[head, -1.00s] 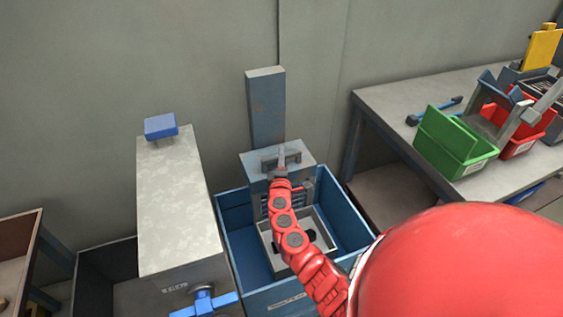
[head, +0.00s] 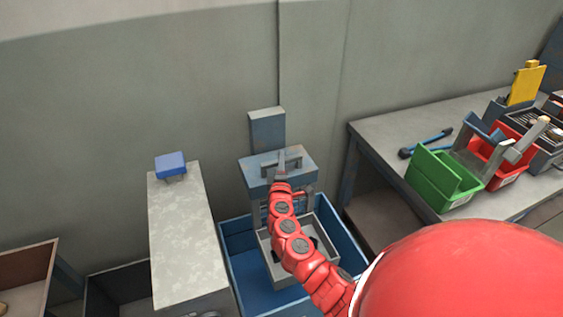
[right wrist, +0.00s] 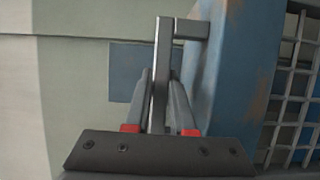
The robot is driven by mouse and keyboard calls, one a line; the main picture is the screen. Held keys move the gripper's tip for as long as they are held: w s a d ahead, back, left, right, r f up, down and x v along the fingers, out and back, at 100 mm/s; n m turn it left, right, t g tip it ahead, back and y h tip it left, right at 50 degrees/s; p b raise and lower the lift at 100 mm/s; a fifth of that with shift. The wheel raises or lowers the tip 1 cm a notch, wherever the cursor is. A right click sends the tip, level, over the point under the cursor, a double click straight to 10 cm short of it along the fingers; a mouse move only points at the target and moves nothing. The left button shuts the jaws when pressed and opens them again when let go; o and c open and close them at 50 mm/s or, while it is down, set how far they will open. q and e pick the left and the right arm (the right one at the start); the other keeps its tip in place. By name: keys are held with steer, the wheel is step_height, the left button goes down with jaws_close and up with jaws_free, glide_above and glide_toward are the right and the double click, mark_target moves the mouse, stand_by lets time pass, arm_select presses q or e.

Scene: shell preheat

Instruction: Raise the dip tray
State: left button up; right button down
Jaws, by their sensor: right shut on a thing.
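The dip tray (head: 264,243), a grey open tray with dark pieces in it, hangs under a blue-grey carriage (head: 309,163) at the blue tank (head: 229,246). The carriage sits on a blue upright post (head: 267,128), with a short length of post showing above it. A grey bar handle (head: 292,162) is on top of the carriage. My right gripper (head: 281,178) is shut on this handle; in the right wrist view its fingers (right wrist: 160,95) clasp the handle bar (right wrist: 164,48). My red right arm hides part of the tray. My left gripper is out of view.
A tall grey cabinet (head: 187,236) with a blue block (head: 171,164) on top stands left of the tank. A workbench (head: 385,128) with a green bin (head: 437,182) and a red bin (head: 497,158) is on the right. The wall is close behind.

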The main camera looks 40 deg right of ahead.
steer(key=shift+r, duration=0.35)
steer(key=c, duration=0.8)
jaws_free()
steer(key=shift+o, duration=0.2)
steer(key=shift+f, duration=0.1)
steer(key=shift+s+a, duration=0.15)
steer(key=shift+s, duration=0.1)
steer(key=b+v, duration=0.3)
steer(key=v, duration=1.3)
steer(key=shift+s+a, duration=0.25)
steer(key=shift+s, duration=0.1)
